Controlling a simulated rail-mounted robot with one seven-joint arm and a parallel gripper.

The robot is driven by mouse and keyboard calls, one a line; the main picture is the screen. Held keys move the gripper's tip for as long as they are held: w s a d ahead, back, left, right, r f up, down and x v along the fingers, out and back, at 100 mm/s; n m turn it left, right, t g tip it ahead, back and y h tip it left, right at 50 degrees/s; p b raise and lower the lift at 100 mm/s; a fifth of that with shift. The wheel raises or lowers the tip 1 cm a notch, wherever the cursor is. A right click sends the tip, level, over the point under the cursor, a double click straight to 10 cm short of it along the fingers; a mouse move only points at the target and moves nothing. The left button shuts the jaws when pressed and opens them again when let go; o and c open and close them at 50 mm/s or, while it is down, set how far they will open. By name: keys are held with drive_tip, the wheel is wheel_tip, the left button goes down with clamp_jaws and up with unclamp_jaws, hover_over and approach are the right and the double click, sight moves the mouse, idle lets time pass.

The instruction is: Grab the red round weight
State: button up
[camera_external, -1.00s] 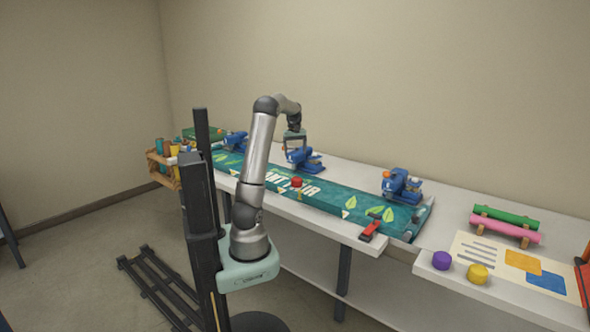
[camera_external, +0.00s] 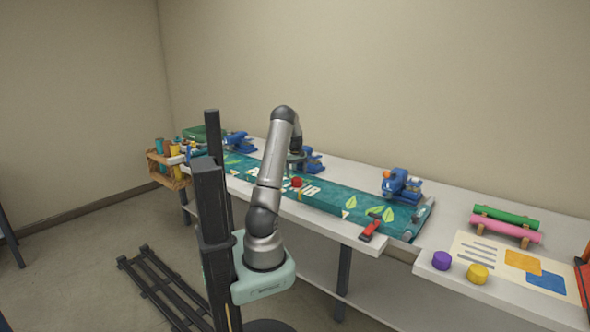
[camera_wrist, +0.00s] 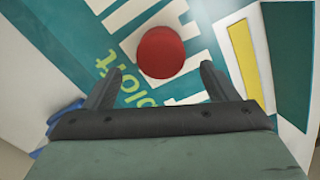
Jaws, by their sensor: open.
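The red round weight (camera_external: 297,182) sits on the teal printed banner (camera_external: 335,198) on the long table. In the wrist view the red weight (camera_wrist: 161,52) lies just beyond my fingertips, roughly centred between them, on white lettering. My gripper (camera_wrist: 158,75) is open and empty, with one finger on each side and the weight ahead of the gap. In the external view my gripper (camera_external: 296,160) is partly hidden by my arm, above the banner and close to the weight.
Blue clamp-like machines stand along the banner's back edge, one at the right (camera_external: 400,186) and one behind my gripper (camera_external: 312,160). A red-and-black tool (camera_external: 370,229) lies at the front edge. A purple weight (camera_external: 441,260) and yellow weight (camera_external: 477,273) are on the right table.

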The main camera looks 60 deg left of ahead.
sight(296, 178)
wheel_tip(296, 178, down, 5)
drive_tip(key=shift+p, duration=0.3)
drive_tip(key=c, duration=1.3)
drive_tip(key=shift+r, duration=0.2)
